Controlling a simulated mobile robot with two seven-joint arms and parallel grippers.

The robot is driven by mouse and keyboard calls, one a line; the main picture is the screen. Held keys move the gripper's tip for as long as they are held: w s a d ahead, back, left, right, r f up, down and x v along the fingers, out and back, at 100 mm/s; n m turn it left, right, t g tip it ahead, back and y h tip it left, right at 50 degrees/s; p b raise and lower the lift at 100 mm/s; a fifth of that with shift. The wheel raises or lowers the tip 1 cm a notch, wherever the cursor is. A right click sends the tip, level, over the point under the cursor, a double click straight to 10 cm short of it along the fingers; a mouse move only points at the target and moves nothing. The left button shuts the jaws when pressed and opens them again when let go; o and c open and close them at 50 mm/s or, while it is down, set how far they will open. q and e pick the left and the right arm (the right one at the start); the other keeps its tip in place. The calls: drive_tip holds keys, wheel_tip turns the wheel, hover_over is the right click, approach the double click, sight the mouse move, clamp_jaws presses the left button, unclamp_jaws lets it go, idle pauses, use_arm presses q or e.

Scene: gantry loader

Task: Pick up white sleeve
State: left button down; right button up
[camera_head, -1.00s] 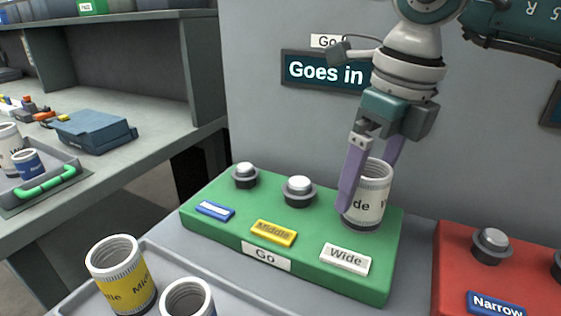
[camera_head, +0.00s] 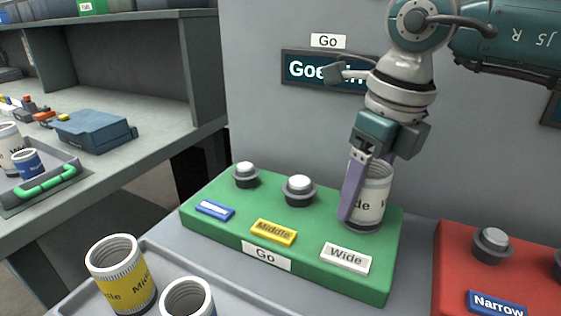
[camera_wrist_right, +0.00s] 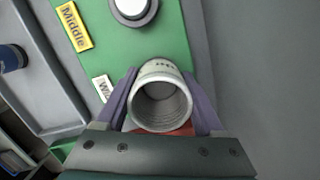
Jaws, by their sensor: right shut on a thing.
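A white sleeve (camera_head: 371,205) with dark lettering stands upright at the "Wide" place of the green Go block (camera_head: 320,270). My right gripper (camera_head: 366,200) reaches down from above and is shut on this sleeve, one purple finger on each side. In the right wrist view the sleeve (camera_wrist_right: 161,98) sits between the two fingers, its open hollow end facing the camera. The sleeve's base appears still at the block's surface. My left gripper is not in view.
Two grey pegs with white tops (camera_head: 299,190) stand on the green block left of the sleeve. A red block (camera_head: 455,270) is at right. A wall stands behind.

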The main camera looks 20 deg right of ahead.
clamp_jaws()
drive_tip(key=shift+r, duration=0.1)
wheel_tip(320, 180, up, 20)
drive_tip(key=p, duration=0.1)
idle(0.5)
drive_tip(key=shift+r, duration=0.1)
wheel_tip(320, 180, up, 4)
drive_tip(key=p, duration=0.4)
drive_tip(key=shift+r, duration=0.1)
idle(0.5)
idle(0.4)
